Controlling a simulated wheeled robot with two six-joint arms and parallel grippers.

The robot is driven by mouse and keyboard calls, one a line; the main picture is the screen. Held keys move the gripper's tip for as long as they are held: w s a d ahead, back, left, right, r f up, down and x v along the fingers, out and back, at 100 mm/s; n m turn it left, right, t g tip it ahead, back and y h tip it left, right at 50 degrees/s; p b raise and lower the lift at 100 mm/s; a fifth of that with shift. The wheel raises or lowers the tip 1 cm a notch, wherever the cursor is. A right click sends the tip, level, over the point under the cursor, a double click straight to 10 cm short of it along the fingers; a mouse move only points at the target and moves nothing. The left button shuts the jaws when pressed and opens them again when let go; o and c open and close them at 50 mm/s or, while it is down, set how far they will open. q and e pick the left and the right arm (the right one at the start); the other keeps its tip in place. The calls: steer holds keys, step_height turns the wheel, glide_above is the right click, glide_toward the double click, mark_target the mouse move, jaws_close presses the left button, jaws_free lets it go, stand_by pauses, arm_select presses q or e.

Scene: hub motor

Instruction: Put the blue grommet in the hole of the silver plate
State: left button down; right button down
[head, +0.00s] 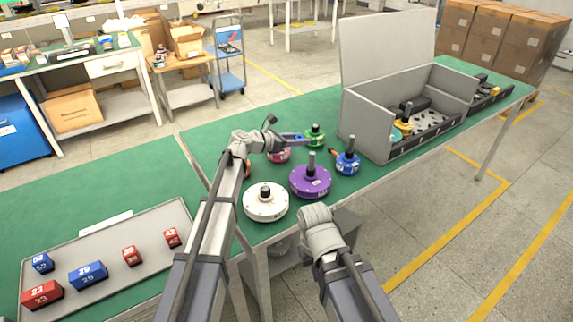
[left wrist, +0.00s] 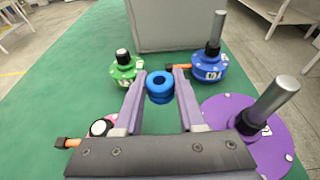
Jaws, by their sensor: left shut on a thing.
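My left gripper (left wrist: 160,92) is shut on the blue grommet (left wrist: 159,86), a ringed blue piece between its purple fingertips. In the head view this gripper (head: 292,138) is over the green table among the motors, and the grommet is too small to make out. A light plate with dark holes (head: 432,122) lies inside the grey open box; I cannot tell for sure that it is the silver plate. The left gripper is well to the left of it. My right arm is bent at the table's front edge, and its fingers do not show.
White (head: 266,203), purple (head: 311,183), blue (head: 348,164) and green (head: 315,133) motors with upright shafts stand around the left gripper. The grey box (head: 362,128) has a tall raised lid. A tray (head: 130,235) of numbered blocks lies at the left.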

mark_target(298, 163)
arm_select(q)
steer(key=shift+f+b, duration=4.85)
steer(key=shift+f, duration=0.2)
steer(key=shift+r, duration=0.15)
steer(key=c, duration=1)
jaws_free()
steer(key=shift+f, duration=0.2)
steer(key=shift+o, duration=1.2)
